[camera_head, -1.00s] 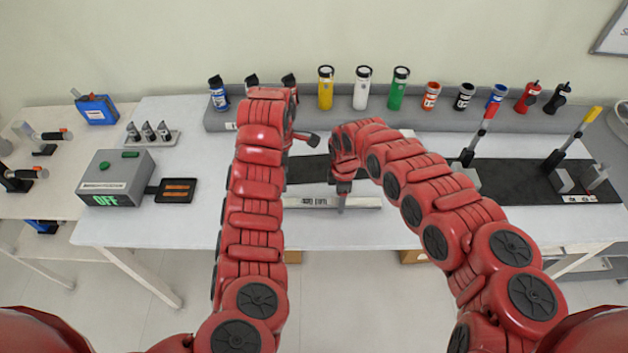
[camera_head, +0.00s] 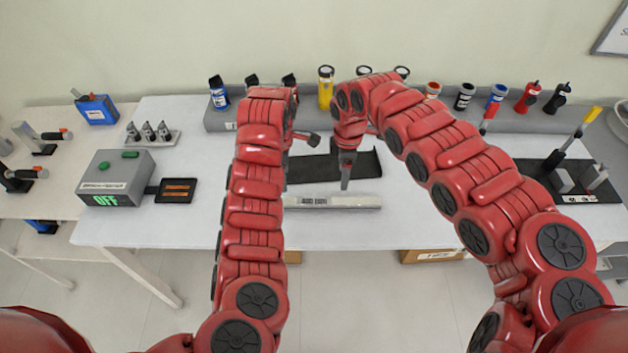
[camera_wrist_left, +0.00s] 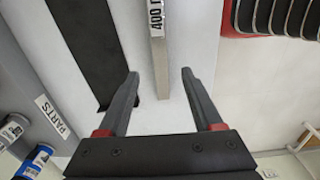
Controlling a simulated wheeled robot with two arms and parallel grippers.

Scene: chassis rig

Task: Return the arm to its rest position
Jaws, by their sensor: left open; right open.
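My right arm rises from the lower right in the head view, and its gripper (camera_head: 345,172) points down above the white table, just behind a pale labelled bar (camera_head: 345,202). Nothing shows between its fingers. My left arm stretches straight forward over the table, with its gripper (camera_head: 296,141) partly hidden behind the wrist. In the left wrist view the left gripper (camera_wrist_left: 159,92) is open and empty. The end of the pale bar (camera_wrist_left: 160,70) lies beyond its fingertips there, with a black mat (camera_wrist_left: 85,40) beside it.
A grey box reading OFF (camera_head: 118,175) stands at left with a small black tray (camera_head: 176,191) attached. A grey rack (camera_head: 310,118) holds several bottles and cans along the back. A lever tool with a yellow handle (camera_head: 578,135) stands at right. The table's front left is clear.

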